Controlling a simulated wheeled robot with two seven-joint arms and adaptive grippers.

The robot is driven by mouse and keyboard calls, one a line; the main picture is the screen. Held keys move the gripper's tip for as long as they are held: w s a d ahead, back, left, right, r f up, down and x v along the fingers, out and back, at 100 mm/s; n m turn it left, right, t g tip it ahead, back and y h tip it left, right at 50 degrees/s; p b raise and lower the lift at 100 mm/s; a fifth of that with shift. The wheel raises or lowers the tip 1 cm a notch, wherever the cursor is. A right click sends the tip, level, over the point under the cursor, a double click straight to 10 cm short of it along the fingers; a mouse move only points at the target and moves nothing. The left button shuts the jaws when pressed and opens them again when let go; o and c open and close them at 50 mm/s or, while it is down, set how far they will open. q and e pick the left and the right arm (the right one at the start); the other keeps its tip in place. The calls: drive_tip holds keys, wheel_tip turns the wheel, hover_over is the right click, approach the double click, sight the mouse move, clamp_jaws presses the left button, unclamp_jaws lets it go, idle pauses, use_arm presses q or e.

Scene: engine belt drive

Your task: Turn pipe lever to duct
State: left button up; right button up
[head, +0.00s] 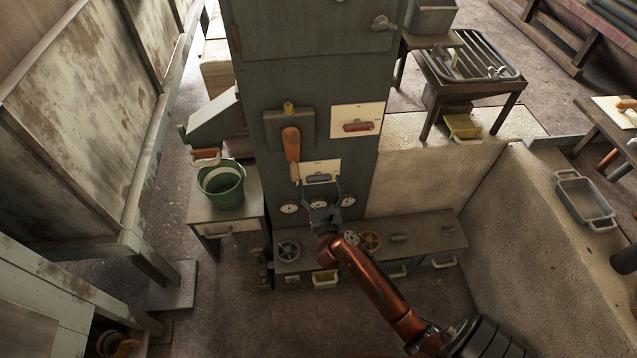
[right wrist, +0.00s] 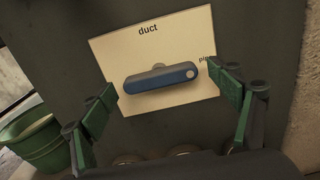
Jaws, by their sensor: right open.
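The blue lever (right wrist: 165,78) is mounted on a cream plate (right wrist: 120,50) on the grey cabinet front. The plate reads "duct" at its top and "pipe" at its right edge. The lever lies nearly level across the plate, its right end with a round spot close to the "pipe" label. In the head view the plate (head: 322,166) shows just beyond my right gripper (head: 320,187). That gripper is open and empty, its green-padded fingers to either side of the lever in the right wrist view. Contact with the lever cannot be told. My left gripper is out of view.
An orange-handled lever (head: 291,145) hangs left above the plate. A second plate with a red lever (head: 358,127) is up right. Round gauges (head: 348,200) sit below, over a low bench with handwheels (head: 288,250). A green bucket (head: 221,186) stands left.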

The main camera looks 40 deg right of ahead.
drive_tip(key=shift+c, duration=0.7)
drive_tip(key=c, duration=1)
